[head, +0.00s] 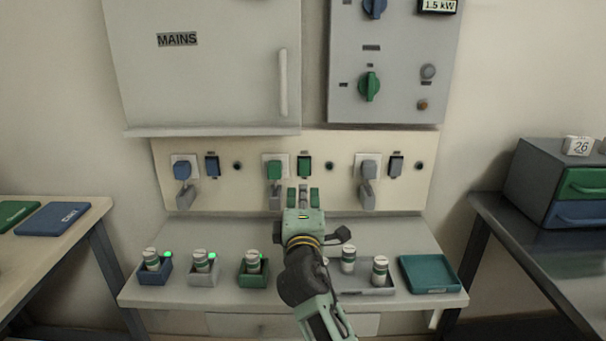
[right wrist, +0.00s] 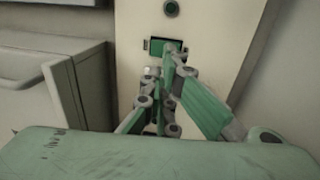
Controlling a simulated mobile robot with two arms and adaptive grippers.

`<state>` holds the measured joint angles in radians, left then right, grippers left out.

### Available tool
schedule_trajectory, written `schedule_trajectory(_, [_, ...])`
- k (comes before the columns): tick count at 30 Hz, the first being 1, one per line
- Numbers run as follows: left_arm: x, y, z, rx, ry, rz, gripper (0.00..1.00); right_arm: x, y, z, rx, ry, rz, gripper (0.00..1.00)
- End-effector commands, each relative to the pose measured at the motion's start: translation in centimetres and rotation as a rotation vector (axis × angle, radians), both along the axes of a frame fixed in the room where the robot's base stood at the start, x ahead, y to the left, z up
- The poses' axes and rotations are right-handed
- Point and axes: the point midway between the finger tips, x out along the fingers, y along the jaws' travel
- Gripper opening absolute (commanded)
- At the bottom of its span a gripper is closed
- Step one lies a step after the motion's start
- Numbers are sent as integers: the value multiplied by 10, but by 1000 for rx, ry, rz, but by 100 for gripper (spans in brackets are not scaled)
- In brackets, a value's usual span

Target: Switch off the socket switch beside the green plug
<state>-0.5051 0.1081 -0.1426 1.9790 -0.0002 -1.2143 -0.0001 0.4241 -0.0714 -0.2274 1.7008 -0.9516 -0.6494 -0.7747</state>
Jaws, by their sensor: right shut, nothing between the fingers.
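The green plug (head: 274,170) sits in the middle socket of the cream wall panel. The socket switch with a green face (head: 304,165) is just to its right; it also shows in the right wrist view (right wrist: 156,45). My right gripper (head: 303,190) is shut and empty, its fingers pointing at the panel just below the switch in the head view. In the right wrist view its closed fingertips (right wrist: 168,49) overlap one side of the switch. I cannot tell whether they touch it. The switch's rocker position is too small to read. My left gripper is not in view.
Below, the bench (head: 210,299) holds small holders, a grey tray and a teal tray (head: 430,274).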

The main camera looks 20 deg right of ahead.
Motion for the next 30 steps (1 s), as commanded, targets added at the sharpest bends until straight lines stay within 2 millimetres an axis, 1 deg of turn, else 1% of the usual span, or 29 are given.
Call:
schedule_trajectory(1, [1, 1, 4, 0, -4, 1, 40, 12, -4, 2, -3, -2, -2, 0])
schedule_trajectory(6, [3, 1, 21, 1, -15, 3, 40, 46, -14, 7, -1, -1, -2, 0])
schedule_trajectory(9, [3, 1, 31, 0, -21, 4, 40, 63, -18, 9, -2, 0, -1, 0])
schedule_trajectory(12, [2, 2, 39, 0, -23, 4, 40, 74, -22, 10, -1, 0, -1, 0])
schedule_trajectory(18, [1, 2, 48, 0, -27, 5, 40, 85, -25, 12, 0, -1, 0, 0])
schedule_trajectory(30, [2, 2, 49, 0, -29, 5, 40, 85, -25, 13, -1, 1, 0, 0])
